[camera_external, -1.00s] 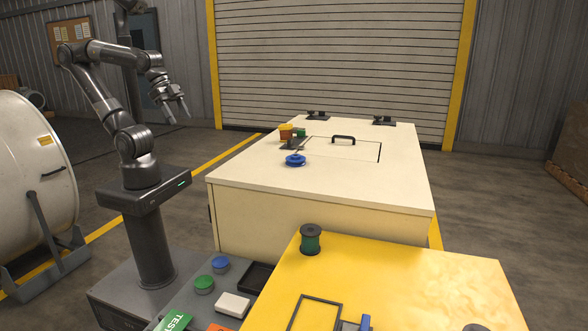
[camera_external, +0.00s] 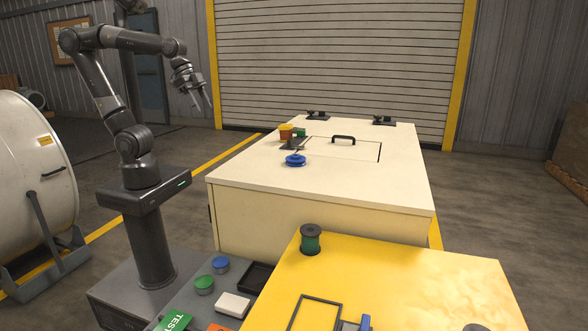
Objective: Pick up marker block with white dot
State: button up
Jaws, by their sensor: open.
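My gripper (camera_external: 203,104) is open and empty. It hangs in the air, pointing down, left of the cream cabinet (camera_external: 320,220) in the picture. Near the left edge of the cabinet top is a small group: an orange-and-yellow block (camera_external: 286,132) and a green block (camera_external: 301,133), close together beside a dark fixture (camera_external: 292,143). They are too small for me to make out a white dot, so I cannot tell which one is the marker block. My gripper is apart from all of them.
A blue round part (camera_external: 295,160) and a hatch with a black handle (camera_external: 343,138) are on the cabinet top. Two dark brackets (camera_external: 318,115) (camera_external: 384,120) stand at its back. A green spool (camera_external: 310,240) stands on the yellow table (camera_external: 420,280). The cabinet's right side is clear.

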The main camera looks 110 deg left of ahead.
jog(key=w+a, duration=0.6)
jog(key=a, duration=0.5)
jog(key=w+a, duration=0.7)
jog(key=a, duration=0.5)
jog(key=s+a+f, duration=0.1)
jog(key=a+f, duration=0.2)
jog(key=a, duration=0.8)
jog(key=s+a+f, duration=0.1)
jog(key=a+f, duration=0.2)
jog(key=a, duration=0.7)
jog(key=shift+g, duration=0.3)
jog(key=x, duration=0.5)
jog(key=shift+w+a, duration=0.1)
jog(key=shift+w, duration=0.05)
jog(key=shift+x, duration=3.05)
jog(key=shift+w, duration=0.15)
jog(key=shift+c, duration=0.2)
jog(key=shift+r, duration=0.1)
grip_shut()
